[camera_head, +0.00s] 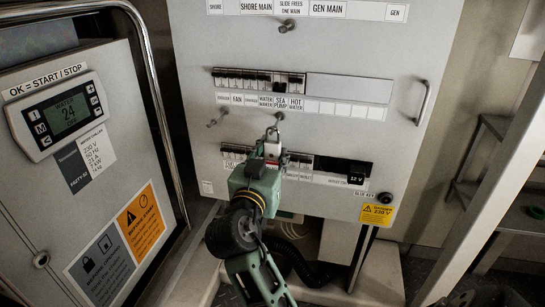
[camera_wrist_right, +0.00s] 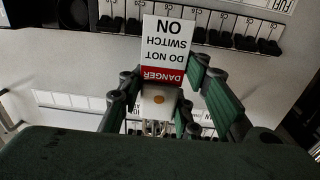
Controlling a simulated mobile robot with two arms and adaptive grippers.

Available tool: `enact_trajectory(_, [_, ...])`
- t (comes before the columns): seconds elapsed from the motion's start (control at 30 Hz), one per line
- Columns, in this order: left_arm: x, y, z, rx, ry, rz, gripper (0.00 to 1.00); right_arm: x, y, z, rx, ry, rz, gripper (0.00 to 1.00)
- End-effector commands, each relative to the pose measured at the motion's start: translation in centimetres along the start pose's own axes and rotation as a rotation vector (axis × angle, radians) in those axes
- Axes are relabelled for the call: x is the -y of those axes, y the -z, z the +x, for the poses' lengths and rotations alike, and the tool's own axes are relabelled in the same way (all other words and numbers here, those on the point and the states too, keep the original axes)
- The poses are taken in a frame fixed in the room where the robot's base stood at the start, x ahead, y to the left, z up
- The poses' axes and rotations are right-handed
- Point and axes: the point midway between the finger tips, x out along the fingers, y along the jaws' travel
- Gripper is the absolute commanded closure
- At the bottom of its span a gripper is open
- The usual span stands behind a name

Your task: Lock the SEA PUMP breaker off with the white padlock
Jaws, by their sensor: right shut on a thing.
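The white padlock (camera_head: 272,150) is held in my right gripper (camera_head: 266,166), whose fingers are shut around its body. In the right wrist view the padlock (camera_wrist_right: 158,101) sits between the two green fingers (camera_wrist_right: 156,105), with its metal shackle pointing to the picture's bottom. A red and white DANGER tag (camera_wrist_right: 166,48) hangs from it, appearing upside down. The SEA PUMP breaker (camera_head: 280,79) is in the upper breaker row, above its label (camera_head: 281,102). The padlock is below that row, apart from the breaker. The breaker's switch position is too small to tell. My left gripper is not visible.
Metal pegs (camera_head: 279,116) and (camera_head: 216,119) stick out below the upper row. The lower breaker row (camera_head: 304,162) lies behind and beside my right gripper. A panel handle (camera_head: 422,103) is at the right. A chiller cabinet (camera_head: 105,168) with a curved rail stands at the left.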

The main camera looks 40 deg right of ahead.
Motion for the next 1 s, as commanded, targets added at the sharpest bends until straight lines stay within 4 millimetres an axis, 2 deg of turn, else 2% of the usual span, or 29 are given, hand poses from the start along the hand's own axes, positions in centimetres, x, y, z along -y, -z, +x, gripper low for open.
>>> enact_trajectory(0.43, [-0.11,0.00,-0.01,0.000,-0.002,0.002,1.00,-0.01,-0.05,0.00,0.001,-0.001,0.000,1.00])
enact_trajectory(0.47, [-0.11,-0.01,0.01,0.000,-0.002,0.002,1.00,-0.01,-0.05,0.00,0.001,-0.001,0.000,0.70])
enact_trajectory(0.5, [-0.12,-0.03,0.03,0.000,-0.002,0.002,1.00,-0.02,-0.06,0.00,0.002,-0.001,0.000,0.66])
enact_trajectory(0.73, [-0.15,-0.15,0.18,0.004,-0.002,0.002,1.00,-0.01,-0.06,-0.01,0.002,-0.001,0.000,0.46])
enact_trajectory(1.0, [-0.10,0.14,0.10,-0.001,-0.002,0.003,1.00,-0.01,-0.13,-0.01,0.003,-0.001,-0.001,0.45])
